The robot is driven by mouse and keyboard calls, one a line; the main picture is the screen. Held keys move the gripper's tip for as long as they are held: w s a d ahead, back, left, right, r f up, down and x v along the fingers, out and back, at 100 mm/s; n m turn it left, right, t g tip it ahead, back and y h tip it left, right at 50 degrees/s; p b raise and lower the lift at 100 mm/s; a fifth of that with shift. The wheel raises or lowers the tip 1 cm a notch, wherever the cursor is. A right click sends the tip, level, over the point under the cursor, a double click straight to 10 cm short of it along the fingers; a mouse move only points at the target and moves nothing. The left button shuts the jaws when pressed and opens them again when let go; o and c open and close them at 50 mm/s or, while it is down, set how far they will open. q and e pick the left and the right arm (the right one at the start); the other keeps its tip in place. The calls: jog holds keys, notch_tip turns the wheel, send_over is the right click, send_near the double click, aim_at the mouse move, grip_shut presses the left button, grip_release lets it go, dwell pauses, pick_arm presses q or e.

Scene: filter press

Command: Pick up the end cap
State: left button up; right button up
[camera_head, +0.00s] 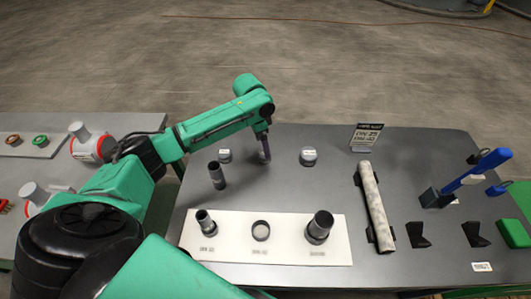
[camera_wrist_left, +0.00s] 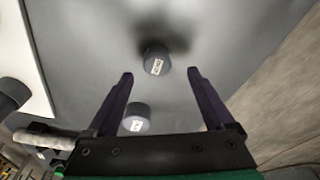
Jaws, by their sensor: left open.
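I cannot tell which is meant by the end cap. My left gripper (camera_head: 265,157) is between them, fingers pointing down. In the left wrist view, the gripper (camera_wrist_left: 160,75) is open and empty. One cap (camera_wrist_left: 156,59) shows just beyond the fingertips, roughly centred. The other cap (camera_wrist_left: 136,118) shows nearer the palm. My right gripper is out of view.
A dark tube (camera_head: 217,177) stands near the left cap. A white board (camera_head: 285,250) holds several dark round parts. A pale roll (camera_head: 376,205), a sign (camera_head: 366,137) and a blue-handled tool (camera_head: 489,165) are to the right. A second table with a white-and-red fitting (camera_head: 88,143) is at left.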

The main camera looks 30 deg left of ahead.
pick_arm(q)
jog(key=f, duration=0.3)
jog(key=f+p, duration=0.1)
jog(key=shift+d+f, duration=0.35)
jog(key=shift+w, duration=0.1)
grip_shut()
jog(key=shift+r, duration=0.15)
